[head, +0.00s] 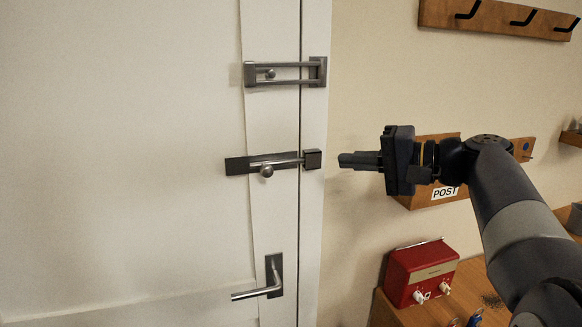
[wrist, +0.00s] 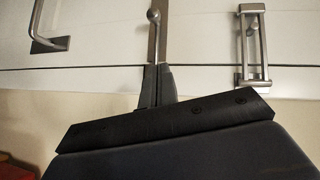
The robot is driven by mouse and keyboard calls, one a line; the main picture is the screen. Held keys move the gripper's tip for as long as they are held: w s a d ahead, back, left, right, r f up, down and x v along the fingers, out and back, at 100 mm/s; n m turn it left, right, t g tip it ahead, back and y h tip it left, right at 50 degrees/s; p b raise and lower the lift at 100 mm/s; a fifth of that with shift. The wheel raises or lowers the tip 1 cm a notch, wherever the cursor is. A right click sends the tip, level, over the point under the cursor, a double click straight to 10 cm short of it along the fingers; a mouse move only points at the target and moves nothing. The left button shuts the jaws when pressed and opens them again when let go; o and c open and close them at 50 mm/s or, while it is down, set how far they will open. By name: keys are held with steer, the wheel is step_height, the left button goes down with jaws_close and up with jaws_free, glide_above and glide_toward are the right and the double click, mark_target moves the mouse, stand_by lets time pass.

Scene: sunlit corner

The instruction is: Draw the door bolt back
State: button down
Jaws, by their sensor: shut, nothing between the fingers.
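The door bolt (head: 290,162) is a grey rod on a dark plate on the white door, at mid-height near the door's edge. Its rod crosses the gap and reaches the dark keeper (head: 312,159) on the frame. A round knob (head: 266,171) stands out from the rod; it also shows at the top of the wrist view (wrist: 154,16). My gripper (head: 345,160) is shut and empty, level with the bolt and right of the keeper, apart from the knob. In the wrist view its fingers (wrist: 155,88) point toward the bolt and hide part of it.
A door guard (head: 290,73) sits above the bolt and a lever handle (head: 262,288) below. Right of the frame are a wooden post rack (head: 425,197), a red box with knobs (head: 421,273) on a wooden cabinet, and a hook rail (head: 497,16). The door's left side is bare.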

mark_target(264, 169)
steer(key=p+x, duration=0.2)
steer(key=x, duration=0.6)
steer(key=shift+a, duration=0.1)
steer(key=shift+s+a+f+p, duration=0.1)
steer(key=shift+a+f+p, duration=0.1)
steer(key=shift+a, duration=0.55)
steer(key=shift+s+a+f+p, duration=0.15)
steer(key=shift+a+f, duration=0.1)
steer(key=shift+a, duration=0.45)
steer(key=shift+s+a+f+p, duration=0.1)
steer(key=shift+a+f+p, duration=0.1)
steer(key=shift+a, duration=0.55)
steer(key=a+b, duration=0.1)
steer(key=a, duration=0.1)
steer(key=s+a, duration=0.1)
steer(key=a, duration=0.1)
steer(key=shift+b, duration=0.4)
steer(key=shift+d, duration=0.1)
steer(key=shift+r, duration=0.1)
